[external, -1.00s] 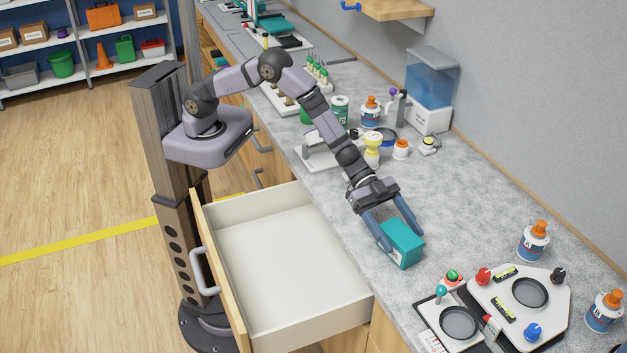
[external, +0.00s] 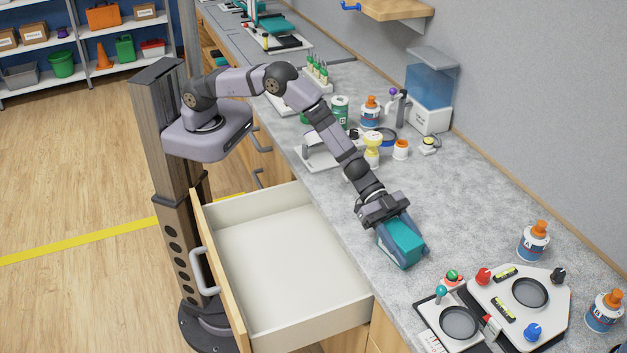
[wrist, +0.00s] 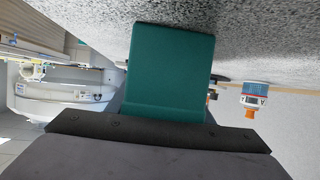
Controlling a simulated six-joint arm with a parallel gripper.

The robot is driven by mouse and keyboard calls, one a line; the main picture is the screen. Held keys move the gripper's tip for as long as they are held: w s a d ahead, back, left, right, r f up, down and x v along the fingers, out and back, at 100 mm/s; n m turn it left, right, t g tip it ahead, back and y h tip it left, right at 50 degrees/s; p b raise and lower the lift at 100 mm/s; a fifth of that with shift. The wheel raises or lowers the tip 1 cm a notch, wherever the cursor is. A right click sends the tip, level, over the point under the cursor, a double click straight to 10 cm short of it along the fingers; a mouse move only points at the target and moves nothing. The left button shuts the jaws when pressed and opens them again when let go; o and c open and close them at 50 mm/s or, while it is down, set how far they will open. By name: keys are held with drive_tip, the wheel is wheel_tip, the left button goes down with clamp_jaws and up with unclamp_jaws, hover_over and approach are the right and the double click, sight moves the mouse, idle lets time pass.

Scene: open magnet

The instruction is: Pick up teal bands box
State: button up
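The teal box (external: 403,242) stands on the grey counter near its front edge, to the right of the open drawer. My gripper (external: 403,240) reaches down over it, with one finger along its left side and the other along its right side. In the wrist view the box (wrist: 170,72) fills the centre, close in front of the gripper body. The fingers are mostly hidden there, and I cannot tell whether they press on the box. The box rests on the counter.
An open, empty drawer (external: 285,265) juts out left of the box. A white panel with knobs (external: 518,305) and a smaller joystick board (external: 450,322) lie nearby at the lower right. An orange-capped bottle (external: 533,241) stands to the right; it also shows in the wrist view (wrist: 254,96).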

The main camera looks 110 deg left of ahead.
drive_tip(key=shift+r, duration=0.1)
drive_tip(key=shift+c, duration=0.5)
wheel_tip(320, 180, up, 10)
drive_tip(key=shift+f+b, duration=0.1)
drive_tip(key=shift+b, duration=0.6)
